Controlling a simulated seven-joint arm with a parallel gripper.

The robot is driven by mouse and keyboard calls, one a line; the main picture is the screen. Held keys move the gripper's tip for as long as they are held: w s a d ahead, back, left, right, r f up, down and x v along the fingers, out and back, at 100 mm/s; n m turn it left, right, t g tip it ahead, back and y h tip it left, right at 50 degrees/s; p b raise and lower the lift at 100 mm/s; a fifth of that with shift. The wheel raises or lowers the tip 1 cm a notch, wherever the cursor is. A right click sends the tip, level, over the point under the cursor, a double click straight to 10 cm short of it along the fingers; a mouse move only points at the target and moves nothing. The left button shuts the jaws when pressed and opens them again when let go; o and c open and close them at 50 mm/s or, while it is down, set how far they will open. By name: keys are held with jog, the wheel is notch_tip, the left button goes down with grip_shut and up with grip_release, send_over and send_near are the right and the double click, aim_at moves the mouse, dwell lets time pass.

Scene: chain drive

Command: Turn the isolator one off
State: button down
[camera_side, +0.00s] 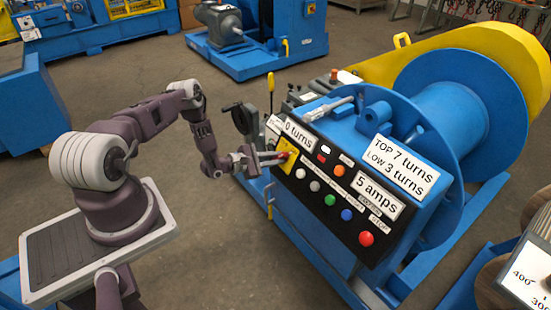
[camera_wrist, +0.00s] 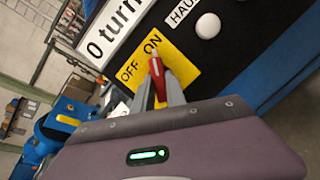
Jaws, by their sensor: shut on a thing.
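The isolator is a yellow plate (camera_wrist: 184,62) with a red handle (camera_wrist: 157,82) on the black control panel. It also shows in the side view (camera_side: 291,167), at the panel's left end. In the wrist view the plate reads OFF on the left and ON at the top. The handle's pale tip points up, just below the word ON and to the right of OFF. My gripper (camera_wrist: 162,92) has its fingers on both sides of the red handle and is shut on it. In the side view my gripper (camera_side: 274,158) reaches the panel from the left. The fingers hide part of the handle.
The black panel (camera_side: 340,232) carries a white button (camera_wrist: 208,26), other coloured buttons and a red stop button (camera_side: 366,239). A "0 turns" sign (camera_side: 297,133) sits just above the isolator. Black levers (camera_side: 243,120) stand behind my gripper. A blue drum (camera_side: 462,105) is at the right.

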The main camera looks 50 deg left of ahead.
jog(key=n+y, duration=0.1)
jog(key=n, duration=0.3)
jog(key=shift+t, duration=0.3)
jog(key=n+y, duration=0.1)
jog(key=n, duration=0.4)
jog(key=shift+d, duration=0.2)
jog(key=shift+d+n+g+y, duration=0.15)
jog(key=shift+n+y, duration=0.4)
jog(key=shift+n, duration=1.65)
jog(key=shift+n+g+y, duration=0.25)
jog(key=shift+n+y, duration=0.3)
jog(key=shift+n, duration=1.95)
jog(key=c, duration=1.4)
grip_release()
jog(key=shift+o, duration=0.2)
